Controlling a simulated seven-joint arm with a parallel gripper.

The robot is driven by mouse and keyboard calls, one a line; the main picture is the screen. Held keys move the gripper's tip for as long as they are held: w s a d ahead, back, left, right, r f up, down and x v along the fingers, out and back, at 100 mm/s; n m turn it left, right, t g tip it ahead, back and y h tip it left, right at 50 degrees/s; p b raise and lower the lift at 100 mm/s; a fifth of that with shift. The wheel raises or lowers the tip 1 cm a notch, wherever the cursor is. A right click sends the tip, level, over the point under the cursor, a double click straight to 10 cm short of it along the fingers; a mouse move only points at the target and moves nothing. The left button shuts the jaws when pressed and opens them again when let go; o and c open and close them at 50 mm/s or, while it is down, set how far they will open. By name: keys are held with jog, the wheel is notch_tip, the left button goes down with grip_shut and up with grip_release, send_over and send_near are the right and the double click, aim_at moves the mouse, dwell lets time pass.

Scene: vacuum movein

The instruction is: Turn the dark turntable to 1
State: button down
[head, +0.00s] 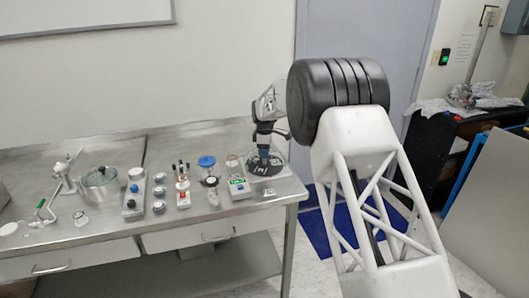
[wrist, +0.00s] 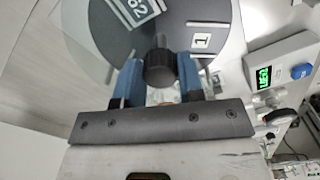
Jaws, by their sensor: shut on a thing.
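The dark turntable (wrist: 205,22) is a round disc with white printed labels in the wrist view; it also shows in the head view (head: 277,170) at the right end of the table. A label "1" (wrist: 201,41) lies right of the knob, and a larger label that looks like "62" (wrist: 133,12) lies up and to the left. A black upright knob (wrist: 160,69) stands on the disc. My gripper (wrist: 160,77), with blue fingers, is shut on this knob, one finger on each side. It also shows in the head view (head: 263,152), reaching down onto the disc. Its body hides the disc's near part.
A box with a green display (head: 239,188) and blue button stands close left of the turntable in the head view. Several small devices, a glass-lidded pot (head: 99,186) and a blue-topped item (head: 207,163) stand farther left. The table (head: 285,190) ends just right of the turntable.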

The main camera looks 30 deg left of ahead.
jog(key=shift+a+r+n, duration=0.1)
jog(key=shift+r+n, duration=0.05)
jog(key=shift+n, duration=3.35)
jog(key=c, duration=0.7)
grip_release()
jog(key=shift+c, duration=0.2)
jog(key=shift+r, duration=3.85)
